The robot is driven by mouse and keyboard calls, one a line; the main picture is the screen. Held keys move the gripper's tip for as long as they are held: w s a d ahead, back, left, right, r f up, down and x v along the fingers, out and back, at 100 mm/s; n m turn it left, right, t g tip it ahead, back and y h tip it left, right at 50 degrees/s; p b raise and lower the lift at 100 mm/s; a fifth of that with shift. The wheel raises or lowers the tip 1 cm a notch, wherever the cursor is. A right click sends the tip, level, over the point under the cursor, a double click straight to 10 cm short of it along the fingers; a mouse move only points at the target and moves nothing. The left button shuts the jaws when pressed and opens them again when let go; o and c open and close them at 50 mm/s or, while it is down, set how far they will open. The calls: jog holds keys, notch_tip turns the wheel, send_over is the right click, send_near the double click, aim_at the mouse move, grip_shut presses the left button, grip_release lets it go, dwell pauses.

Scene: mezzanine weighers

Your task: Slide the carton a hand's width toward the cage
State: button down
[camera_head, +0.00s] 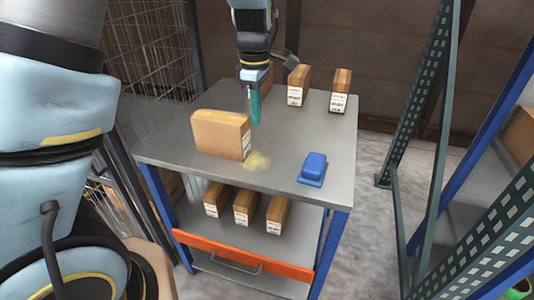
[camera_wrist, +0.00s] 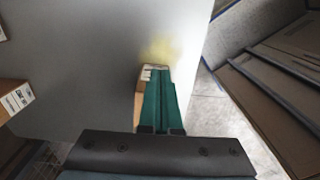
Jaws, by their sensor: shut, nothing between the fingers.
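The carton (camera_head: 218,136) is a brown box on the grey top of a workbench (camera_head: 283,175), near its left side. It has a white label on its right end. The cage (camera_head: 152,48) is a wire mesh enclosure beyond the bench at the back left. My gripper (camera_head: 256,120) is shut and empty, its teal fingers pointing down just right of and behind the carton's right end. Whether they touch it I cannot tell. In the wrist view the fingers (camera_wrist: 160,76) partly hide the carton (camera_wrist: 139,100).
A yellowish patch (camera_head: 257,160) lies on the benchtop beside the carton. A blue object (camera_head: 313,167) sits front right. Small labelled boxes (camera_head: 298,86) (camera_head: 340,92) stand along the back edge. A rack upright (camera_head: 415,110) stands to the right.

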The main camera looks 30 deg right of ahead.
aim_at(204, 137)
jog(key=f, duration=0.3)
jog(key=d+f, duration=0.1)
jog(key=f, duration=0.2)
jog(key=s+f+p, duration=0.1)
jog(key=f, duration=0.2)
jog(key=shift+d+f, duration=0.35)
jog(key=shift+d, duration=0.05)
jog(key=shift+w+a+f+p, duration=0.15)
jog(key=shift+w+a+p, duration=0.1)
jog(key=shift+w+a, duration=0.3)
jog(key=shift+w+a+f+p, duration=0.15)
jog(key=shift+w+a+p, duration=0.1)
jog(key=shift+w+a, duration=0.25)
jog(key=shift+w+a+f, duration=0.1)
jog(key=shift+w+a, duration=0.15)
jog(key=shift+a, duration=0.15)
jog(key=w+a, duration=1)
jog(key=a, duration=0.1)
